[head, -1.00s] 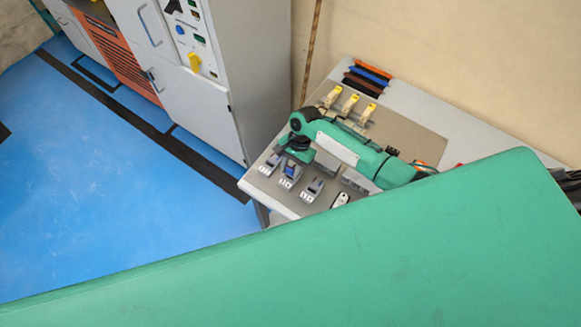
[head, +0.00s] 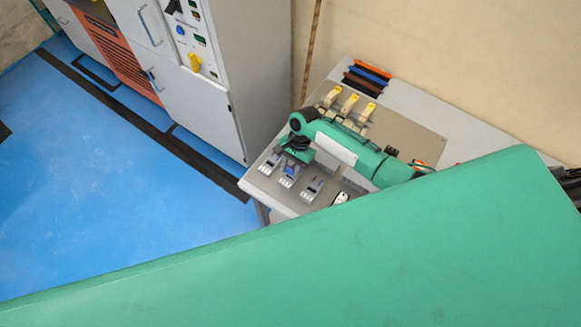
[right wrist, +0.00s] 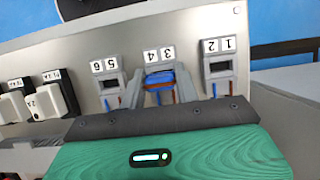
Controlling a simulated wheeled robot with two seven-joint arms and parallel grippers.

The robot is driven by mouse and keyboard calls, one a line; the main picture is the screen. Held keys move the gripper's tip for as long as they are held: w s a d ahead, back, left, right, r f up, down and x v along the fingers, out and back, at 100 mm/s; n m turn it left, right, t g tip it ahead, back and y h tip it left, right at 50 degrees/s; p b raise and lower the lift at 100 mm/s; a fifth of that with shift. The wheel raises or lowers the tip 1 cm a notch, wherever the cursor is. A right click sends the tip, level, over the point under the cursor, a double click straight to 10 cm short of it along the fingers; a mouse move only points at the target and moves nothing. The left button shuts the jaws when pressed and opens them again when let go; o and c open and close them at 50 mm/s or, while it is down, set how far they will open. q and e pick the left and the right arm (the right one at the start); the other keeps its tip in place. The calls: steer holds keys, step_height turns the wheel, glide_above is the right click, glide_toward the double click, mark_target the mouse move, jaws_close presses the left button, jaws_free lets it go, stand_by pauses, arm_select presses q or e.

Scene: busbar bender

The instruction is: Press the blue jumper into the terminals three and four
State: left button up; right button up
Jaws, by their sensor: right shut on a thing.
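The blue jumper (right wrist: 159,79) sits at the middle terminal block, whose labels 4 and 3 (right wrist: 159,55) show just above it in the right wrist view. My right gripper (right wrist: 160,88) has one finger on each side of this block and is shut on the jumper. How deep the jumper sits in the terminals cannot be told. In the head view the blue jumper (head: 290,170) shows as a small patch beside my right gripper (head: 296,161), which hides part of the block row. My left gripper is not in view.
The block 6-5 (right wrist: 110,88) and the block 2-1 (right wrist: 219,72) flank the middle one. Black-and-white devices (right wrist: 45,98) stand at the left. Yellow-topped parts (head: 348,103) and coloured strips (head: 367,77) lie farther back. A grey cabinet (head: 243,75) stands left of the table.

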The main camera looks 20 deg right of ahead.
stand_by(0.4)
steer(key=shift+p, duration=0.4)
steer(key=shift+f+b, duration=0.65)
steer(key=shift+f, duration=0.45)
steer(key=o, duration=1)
steer(key=shift+o, duration=0.2)
steer(key=b+v, duration=0.3)
steer(key=v, duration=1)
steer(key=shift+r+b, duration=0.3)
steer(key=shift+b, duration=0.05)
steer(key=shift+w+d, duration=0.1)
